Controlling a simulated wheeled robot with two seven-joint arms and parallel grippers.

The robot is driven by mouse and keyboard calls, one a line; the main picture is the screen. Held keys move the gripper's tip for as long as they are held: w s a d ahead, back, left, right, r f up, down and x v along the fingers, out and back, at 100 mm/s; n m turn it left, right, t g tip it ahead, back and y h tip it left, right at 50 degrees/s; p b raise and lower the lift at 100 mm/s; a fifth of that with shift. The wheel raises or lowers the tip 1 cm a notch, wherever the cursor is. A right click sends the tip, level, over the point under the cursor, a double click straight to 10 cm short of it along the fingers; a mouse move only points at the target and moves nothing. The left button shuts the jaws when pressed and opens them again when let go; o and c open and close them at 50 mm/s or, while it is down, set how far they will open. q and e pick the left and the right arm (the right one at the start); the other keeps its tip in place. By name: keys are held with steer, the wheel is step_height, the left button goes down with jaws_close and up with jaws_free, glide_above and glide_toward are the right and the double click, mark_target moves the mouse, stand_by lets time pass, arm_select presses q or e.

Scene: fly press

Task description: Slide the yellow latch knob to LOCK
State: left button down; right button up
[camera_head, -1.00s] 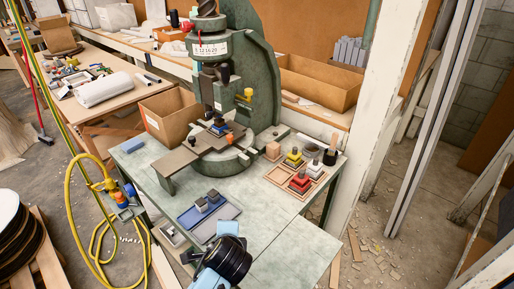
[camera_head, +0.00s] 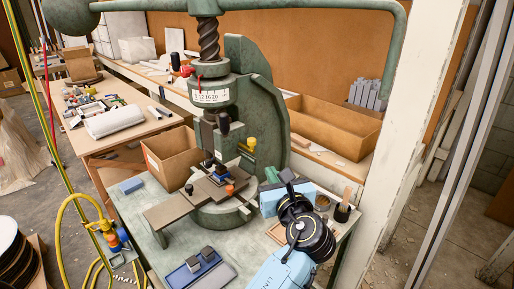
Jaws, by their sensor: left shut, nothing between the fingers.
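The yellow latch knob (camera_head: 251,143) sticks out from the side of the green fly press (camera_head: 262,118), beside the ram. It stands upright above the press bed. Any LOCK marking is too small to read. My left gripper (camera_head: 274,178) is shut and empty. It is to the right of the press bed, lower in the picture than the knob and to its right, apart from it. Its fingertips are small and partly hidden by my light-blue hand and black wrist. My right gripper is out of view.
An orange knob (camera_head: 230,190) and a blue part sit at the press bed (camera_head: 175,209). A cardboard box (camera_head: 170,154) stands behind left. A blue tray (camera_head: 200,271) with grey blocks lies in front. My arm covers most of the table's right side, near a black cup (camera_head: 342,212).

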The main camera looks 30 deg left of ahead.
mark_target(253, 143)
arm_select(q)
steer(key=x, duration=1.4)
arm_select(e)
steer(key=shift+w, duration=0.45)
arm_select(q)
steer(key=shift+a, duration=0.1)
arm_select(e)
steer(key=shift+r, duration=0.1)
arm_select(q)
steer(key=shift+w+a+p, duration=0.2)
steer(key=shift+a+p, duration=0.25)
steer(key=shift+a, duration=0.1)
steer(key=shift+w+a+p, duration=0.2)
steer(key=shift+a+p, duration=0.25)
steer(key=shift+a, duration=0.15)
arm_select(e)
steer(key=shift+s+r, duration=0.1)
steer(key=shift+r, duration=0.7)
arm_select(q)
steer(key=shift+r, duration=0.1)
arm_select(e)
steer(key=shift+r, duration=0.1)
